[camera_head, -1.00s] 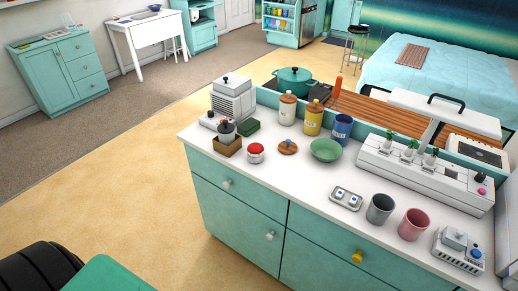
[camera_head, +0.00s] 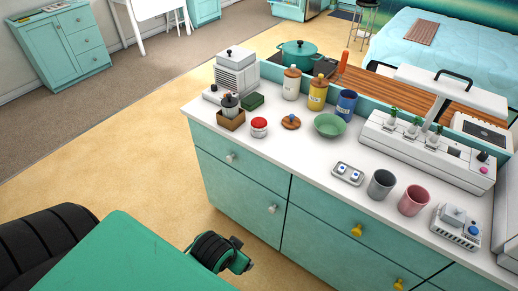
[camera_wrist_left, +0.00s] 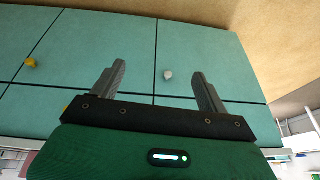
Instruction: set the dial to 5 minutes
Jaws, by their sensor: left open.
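Several knobs show in the head view, and no minute marks can be read on any of them. A long white unit with plants (camera_head: 430,150) has a dark panel and a pink knob (camera_head: 482,156). A small white device (camera_head: 458,226) at the counter's right front has a blue knob (camera_head: 472,230). My left gripper (camera_wrist_left: 158,68) is open and empty, facing the teal cabinet fronts in the left wrist view. My right gripper is not in view.
Open floor (camera_head: 130,170) lies to the left.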

